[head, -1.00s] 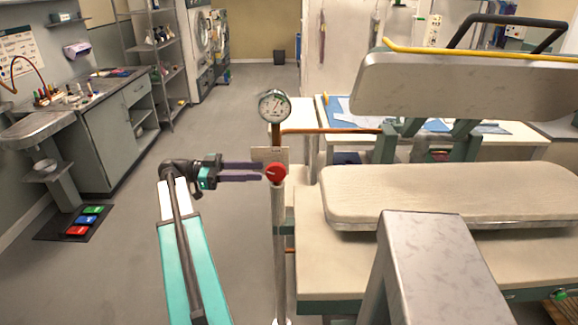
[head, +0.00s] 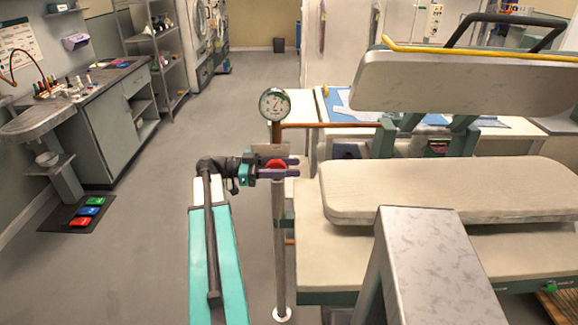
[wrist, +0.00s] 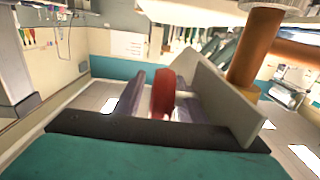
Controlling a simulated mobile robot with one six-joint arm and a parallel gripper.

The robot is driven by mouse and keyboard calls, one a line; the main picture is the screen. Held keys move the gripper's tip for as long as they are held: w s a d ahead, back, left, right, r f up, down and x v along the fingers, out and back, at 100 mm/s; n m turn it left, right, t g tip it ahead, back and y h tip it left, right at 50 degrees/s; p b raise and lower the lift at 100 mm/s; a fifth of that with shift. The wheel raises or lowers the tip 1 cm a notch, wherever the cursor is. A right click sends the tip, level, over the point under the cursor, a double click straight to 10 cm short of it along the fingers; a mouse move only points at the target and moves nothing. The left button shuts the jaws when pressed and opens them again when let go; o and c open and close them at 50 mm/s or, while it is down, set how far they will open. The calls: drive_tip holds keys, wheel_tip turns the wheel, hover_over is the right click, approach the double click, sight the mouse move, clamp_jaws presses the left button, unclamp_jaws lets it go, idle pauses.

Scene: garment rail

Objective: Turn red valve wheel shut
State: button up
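The red valve wheel (head: 278,164) sits on a slim pale upright post, below a round gauge. My gripper (head: 279,168) reaches in from the left in the head view, its two purple fingers parallel and apart. The wheel is between the fingers and partly hidden by them. In the wrist view the wheel (wrist: 162,93) shows edge-on between the fingers, with a narrow gap on its left side. On its right it is very near the other finger; contact is unclear. My gripper appears open around the wheel.
A pressure gauge (head: 275,103) tops the post, and a copper pipe (head: 335,125) runs right from it. A pale plate (wrist: 218,98) stands close beside the right finger. A pressing machine with a padded board (head: 440,190) fills the right.

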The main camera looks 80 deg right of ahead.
clamp_jaws()
drive_tip(key=shift+f+t+b, duration=0.2)
drive_tip(key=shift+t+b, duration=0.2)
drive_tip(key=shift+b, duration=0.4)
drive_tip(key=shift+w+f+t+y+b, duration=0.2)
drive_tip(key=shift+f+t+b, duration=0.25)
drive_tip(key=shift+t+b, duration=0.9)
drive_tip(key=shift+w+f+t+y+b, duration=0.15)
drive_tip(key=shift+f+t+b, duration=0.55)
drive_tip(key=shift+t, duration=1.1)
drive_tip(key=shift+w+f+t+y+b, duration=0.1)
drive_tip(key=shift+f+t+y+b, duration=0.15)
drive_tip(key=shift+t+b, duration=1.15)
drive_tip(key=shift+t, duration=0.25)
